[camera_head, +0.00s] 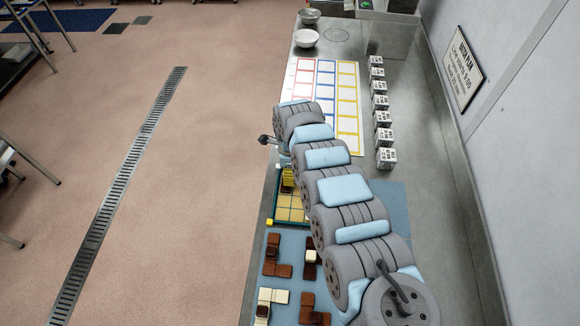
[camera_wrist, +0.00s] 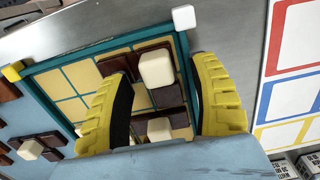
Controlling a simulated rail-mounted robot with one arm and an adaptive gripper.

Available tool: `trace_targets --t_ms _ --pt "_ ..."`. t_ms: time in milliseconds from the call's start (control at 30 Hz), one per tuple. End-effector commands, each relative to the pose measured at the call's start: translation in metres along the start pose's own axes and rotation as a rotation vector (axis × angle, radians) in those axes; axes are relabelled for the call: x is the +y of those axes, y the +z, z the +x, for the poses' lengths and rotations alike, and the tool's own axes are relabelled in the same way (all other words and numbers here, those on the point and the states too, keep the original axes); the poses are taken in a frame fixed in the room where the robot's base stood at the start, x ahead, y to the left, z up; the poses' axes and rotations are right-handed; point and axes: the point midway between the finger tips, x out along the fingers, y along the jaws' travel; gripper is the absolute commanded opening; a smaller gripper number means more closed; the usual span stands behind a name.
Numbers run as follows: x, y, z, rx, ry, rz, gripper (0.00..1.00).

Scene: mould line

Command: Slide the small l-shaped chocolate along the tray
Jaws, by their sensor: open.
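The tray (camera_head: 281,222) has a teal rim and pale yellow squares. In the wrist view, the tray (camera_wrist: 38,85) fills the middle. Dark brown chocolate (camera_wrist: 168,97) lies in it between my fingers, with a cream block (camera_wrist: 157,70) on top. Another brown piece (camera_wrist: 117,64) lies beside it, partly behind the left finger, and a second cream block (camera_wrist: 159,129) shows lower down. I cannot tell which brown parts make up the small L-shaped chocolate. My gripper (camera_wrist: 165,72) is open, its yellow fingers on either side of the chocolate. My arm hides much of the tray in the head view.
Loose brown and cream chocolates (camera_head: 276,268) lie on a blue mat (camera_head: 292,245) nearer than the tray. A printed sheet with red, blue and yellow grids (camera_head: 326,100) lies beyond it. Labelled white cubes (camera_head: 383,118) stand in a row at right. Bowls (camera_head: 306,38) stand at the far end.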

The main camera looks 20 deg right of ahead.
Motion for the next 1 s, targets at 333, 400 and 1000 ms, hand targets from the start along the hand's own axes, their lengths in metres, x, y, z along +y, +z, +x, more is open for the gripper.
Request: trace_targets --t_ms 333,400,1000 --pt "0.0004 0.0 0.0026 0.0 0.001 0.0 0.61" --pt "0.0004 0.0 0.0026 0.0 0.001 0.0 0.46" --pt "0.0034 0.0 0.0013 0.001 0.005 0.0 0.0"
